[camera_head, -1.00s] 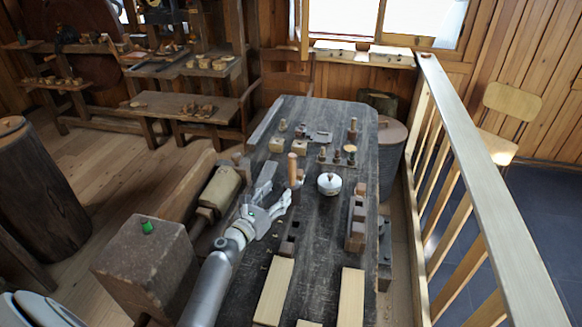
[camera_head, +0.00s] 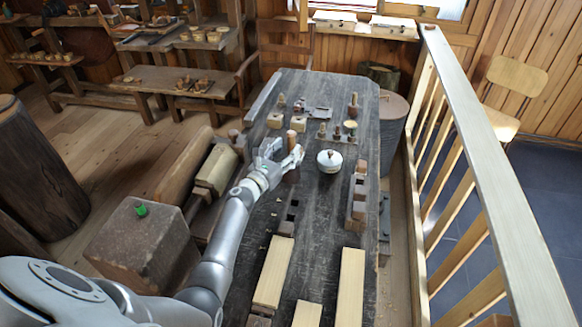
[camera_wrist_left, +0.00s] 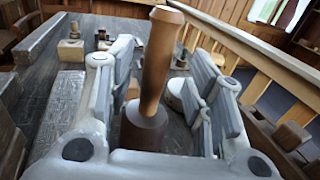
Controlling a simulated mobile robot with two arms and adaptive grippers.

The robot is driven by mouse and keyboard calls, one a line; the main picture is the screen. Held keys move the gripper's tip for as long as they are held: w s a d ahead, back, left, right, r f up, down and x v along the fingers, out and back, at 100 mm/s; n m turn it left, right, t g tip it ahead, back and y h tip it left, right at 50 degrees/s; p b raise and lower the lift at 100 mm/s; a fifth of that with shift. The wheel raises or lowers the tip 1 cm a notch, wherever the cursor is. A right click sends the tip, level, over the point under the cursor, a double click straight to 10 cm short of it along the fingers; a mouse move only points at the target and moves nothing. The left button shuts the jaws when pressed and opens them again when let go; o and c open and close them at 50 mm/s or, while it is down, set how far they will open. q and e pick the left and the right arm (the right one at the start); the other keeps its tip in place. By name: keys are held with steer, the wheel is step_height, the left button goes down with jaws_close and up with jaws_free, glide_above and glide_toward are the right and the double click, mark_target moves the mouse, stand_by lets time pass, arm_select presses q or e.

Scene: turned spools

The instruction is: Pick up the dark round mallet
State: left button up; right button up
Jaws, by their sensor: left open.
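The dark round mallet (camera_head: 291,176) stands on the workbench (camera_head: 330,215) with its lighter wooden handle pointing up. My left gripper (camera_head: 283,156) is at the mallet, its fingers open. In the left wrist view, the mallet (camera_wrist_left: 144,128) stands between the two spread fingers of the gripper (camera_wrist_left: 160,85), its handle rising above them. I see a gap beside the handle on either side; contact with the dark head cannot be told. The lower part of the head is hidden behind the gripper. My right gripper is not in view.
A white round lidded pot (camera_head: 329,161) stands just right of the mallet. Wooden blocks with small turned pieces (camera_head: 337,132) sit farther back. Pale boards (camera_head: 351,285) lie at the near end. A wooden railing (camera_head: 480,150) runs along the right.

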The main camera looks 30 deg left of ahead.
mark_target(289, 148)
arm_select(q)
steer(key=shift+w+f, duration=0.15)
steer(key=shift+w, duration=0.85)
steer(key=shift+w+f, duration=0.15)
steer(key=shift+w, duration=0.85)
jaws_close()
